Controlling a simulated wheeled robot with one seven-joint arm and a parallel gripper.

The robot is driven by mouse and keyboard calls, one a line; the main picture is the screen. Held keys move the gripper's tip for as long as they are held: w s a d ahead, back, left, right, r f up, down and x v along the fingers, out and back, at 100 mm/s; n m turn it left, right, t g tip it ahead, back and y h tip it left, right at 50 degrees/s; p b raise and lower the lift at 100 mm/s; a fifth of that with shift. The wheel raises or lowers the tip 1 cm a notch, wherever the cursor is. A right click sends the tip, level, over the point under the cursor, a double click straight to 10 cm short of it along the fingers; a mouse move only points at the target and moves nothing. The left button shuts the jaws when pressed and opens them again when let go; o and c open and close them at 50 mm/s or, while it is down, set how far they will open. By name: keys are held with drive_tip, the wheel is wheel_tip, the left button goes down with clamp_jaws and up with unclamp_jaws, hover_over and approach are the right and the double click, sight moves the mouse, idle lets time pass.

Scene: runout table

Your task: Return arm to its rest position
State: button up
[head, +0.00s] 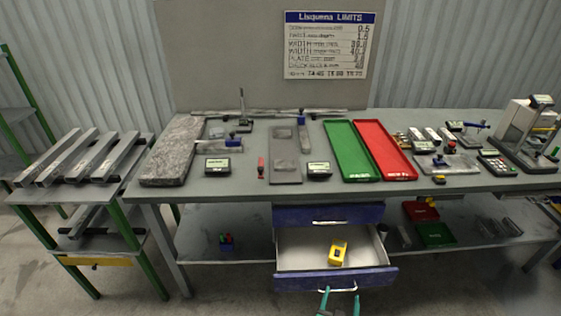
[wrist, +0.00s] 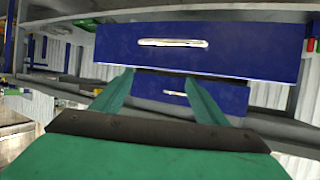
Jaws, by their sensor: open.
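My gripper (head: 340,298) shows at the bottom edge of the head view, with its two teal fingers apart and nothing between them. It is in front of the open drawer (head: 300,259), near the drawer's front handle. In the wrist view, my gripper (wrist: 160,80) points toward a blue drawer front (wrist: 235,55) with a pale handle (wrist: 172,43). Another blue front (wrist: 215,96) shows below it. Whether the fingers touch the handle cannot be told. Most of my arm is out of view.
A yellow device (head: 338,253) lies in the open drawer. The blue drawer above (head: 300,216) is shut. The workbench (head: 230,188) carries a green tray (head: 350,150), a red tray (head: 384,150) and several tools. A green-legged rack (head: 130,235) stands left. Bare floor shows in front at left.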

drive_tip(key=s+a+r+n+t+y, duration=0.1)
drive_tip(key=s+a, duration=0.6)
drive_tip(key=s, duration=0.3)
drive_tip(key=s+a+r+n+y, duration=0.1)
drive_tip(key=s+a, duration=0.5)
drive_tip(key=s, duration=0.4)
drive_tip(key=s+a+r+n+y, duration=0.1)
drive_tip(key=s+a+r, duration=0.2)
drive_tip(key=s+r, duration=0.3)
drive_tip(key=s+a+r+n+t+y, duration=0.1)
drive_tip(key=s+a+r, duration=0.3)
drive_tip(key=s, duration=0.5)
wheel_tip(320, 180, up, 3)
drive_tip(key=shift+s+f+t+y, duration=0.15)
drive_tip(key=shift+s+t+y, duration=0.05)
drive_tip(key=shift+t+y, duration=0.1)
drive_tip(key=shift+s+a, duration=0.1)
drive_tip(key=shift+c, duration=0.7)
